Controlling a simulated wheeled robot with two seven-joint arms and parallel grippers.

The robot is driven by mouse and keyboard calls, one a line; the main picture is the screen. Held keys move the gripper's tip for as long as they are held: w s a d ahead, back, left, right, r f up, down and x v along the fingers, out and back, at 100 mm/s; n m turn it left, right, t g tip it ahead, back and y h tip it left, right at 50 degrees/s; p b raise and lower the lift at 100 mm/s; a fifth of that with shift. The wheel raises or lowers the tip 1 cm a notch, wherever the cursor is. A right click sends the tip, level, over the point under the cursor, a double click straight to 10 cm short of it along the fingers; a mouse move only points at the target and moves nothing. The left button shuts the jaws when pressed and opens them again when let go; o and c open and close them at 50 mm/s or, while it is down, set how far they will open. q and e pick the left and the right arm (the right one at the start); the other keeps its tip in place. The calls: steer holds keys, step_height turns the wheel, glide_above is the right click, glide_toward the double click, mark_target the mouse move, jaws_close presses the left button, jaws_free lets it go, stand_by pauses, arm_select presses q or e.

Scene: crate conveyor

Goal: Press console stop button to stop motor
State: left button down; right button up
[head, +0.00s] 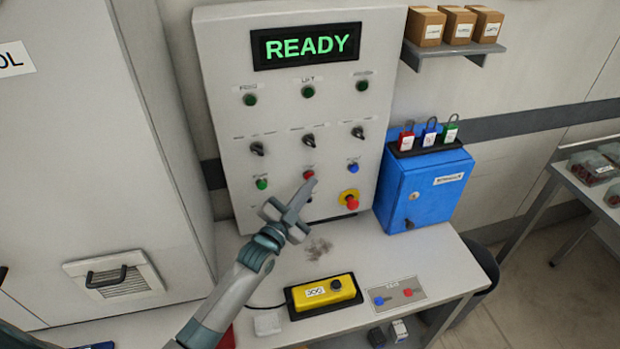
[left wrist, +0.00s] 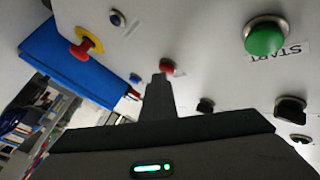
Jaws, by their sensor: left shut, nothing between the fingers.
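The grey upright console (head: 232,110) has a lit display (head: 306,46) reading READY in green. Its lower row holds a green button (head: 262,184), a small red button (head: 309,174) and a blue button (head: 353,168). A larger red mushroom button on yellow (head: 351,200) is below right. My left gripper (head: 313,182) is shut and empty, its tips beside the red button in the picture. In the left wrist view the tips (left wrist: 158,80) overlap the lower edge of the red button (left wrist: 167,66); contact cannot be told. The green button (left wrist: 265,37) is labelled START there.
A blue box (head: 425,190) with padlocks stands right of the console. A yellow pendant box (head: 324,292) and a small plate with two buttons (head: 396,294) are on the table (head: 400,255). Black knobs (head: 309,141) sit above the button row. A grey cabinet (head: 90,150) is at left.

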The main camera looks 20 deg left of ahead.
arm_select(q)
steer(key=shift+s, duration=0.1)
steer(key=shift+s+d+p, duration=0.45)
steer(key=shift+s, duration=0.15)
steer(key=shift+f, duration=0.1)
steer(key=s+d+p, duration=0.1)
steer(key=s, duration=0.1)
steer(key=s+d+p, duration=0.1)
steer(key=s, duration=0.1)
steer(key=shift+d, duration=0.4)
stand_by(0.3)
steer(key=shift+s, duration=0.1)
stand_by(0.6)
